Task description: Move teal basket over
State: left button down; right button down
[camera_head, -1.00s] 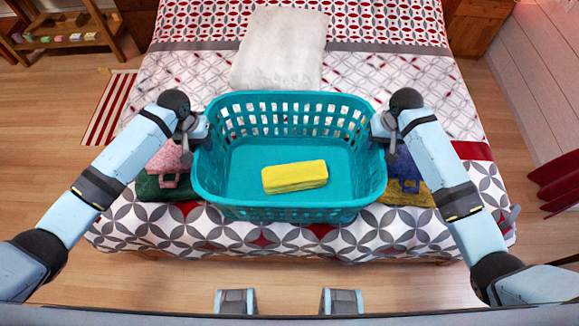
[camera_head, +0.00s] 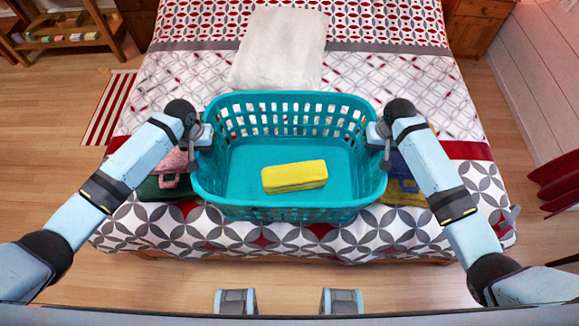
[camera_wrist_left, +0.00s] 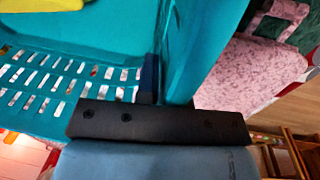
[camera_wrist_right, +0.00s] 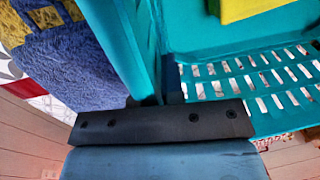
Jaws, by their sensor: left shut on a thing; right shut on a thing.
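The teal basket (camera_head: 290,207) is near the front of the bed, upright, with a folded yellow cloth (camera_head: 295,176) lying on its floor. My left gripper (camera_head: 203,134) is shut on the basket's left side wall at the rim. My right gripper (camera_head: 377,133) is shut on the right side wall at the rim. In the left wrist view the basket wall (camera_wrist_left: 190,50) runs into the jaws. In the right wrist view the wall (camera_wrist_right: 120,45) does the same. The basket's underside is hidden, so I cannot tell whether it touches the bed.
The bed (camera_head: 400,90) has a patterned cover and a white folded blanket (camera_head: 280,48) behind the basket. Pink and green folded cloths (camera_head: 170,185) lie left of the basket, blue and yellow ones (camera_head: 405,188) right. A wooden shelf (camera_head: 65,42) stands at the back left.

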pick_arm(q)
jog(key=shift+r, duration=0.1)
pick_arm(e)
jog(key=shift+r, duration=0.1)
